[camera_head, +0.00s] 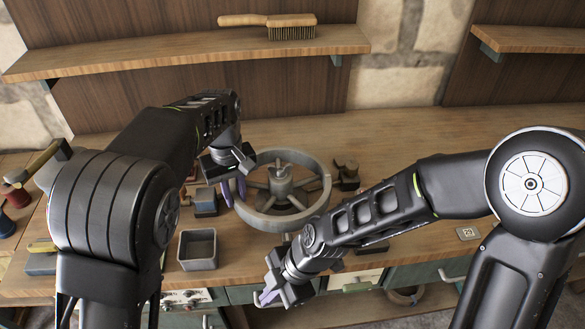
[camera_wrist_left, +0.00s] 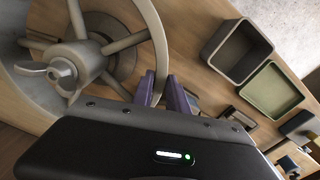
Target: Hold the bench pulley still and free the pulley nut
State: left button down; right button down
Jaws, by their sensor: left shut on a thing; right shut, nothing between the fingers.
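The bench pulley is a large grey spoked wheel (camera_head: 322,196) lying on the bench, and its rim and spokes also fill the upper left of the left wrist view (camera_wrist_left: 128,40). At its hub stands the pulley nut, a pale winged piece in the left wrist view (camera_wrist_left: 62,72); in the head view the hub top (camera_head: 281,178) is small and its details are hard to tell. My left gripper (camera_head: 238,188) is shut on the left side of the pulley rim, its purple fingers (camera_wrist_left: 166,92) on either side of it. My right gripper (camera_head: 265,297) is shut and empty, in front of the bench edge, apart from the pulley.
A grey open bin (camera_head: 198,264) stands left of the pulley, and an olive tray (camera_wrist_left: 271,90) shows beside the bin in the left wrist view. Small items stand left and right of the pulley. A brush (camera_head: 290,27) lies on the shelf above. Drawers line the bench front.

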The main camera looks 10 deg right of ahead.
pick_arm(q)
jog(key=shift+d, duration=0.15)
pick_arm(e)
jog(key=w+d+r+n+t, duration=0.1)
jog(key=w+r, duration=0.2)
jog(key=r, duration=0.3)
jog(key=w+r+n+t, duration=0.1)
jog(key=w+r+t, duration=0.1)
jog(key=w+r, duration=0.35)
jog(key=w+d+r+m+t, duration=0.1)
jog(key=w+d+r+m, duration=0.1)
jog(key=d+r, duration=0.3)
jog(key=w+d+r+m+t, duration=0.1)
jog(key=w+d+r+m, duration=0.1)
jog(key=d+r+m, duration=0.3)
notch_tip(320, 180, up, 2)
jog(key=shift+w+d+r+t+h, duration=0.1)
jog(key=shift+w+d+t+h, duration=0.1)
jog(key=shift+w+t+h, duration=0.15)
pick_arm(q)
jog(key=shift+d, duration=0.1)
pick_arm(e)
send_near(284, 175)
jog(key=x, duration=0.5)
jog(key=shift+s, duration=0.3)
jog(key=shift+w, duration=0.35)
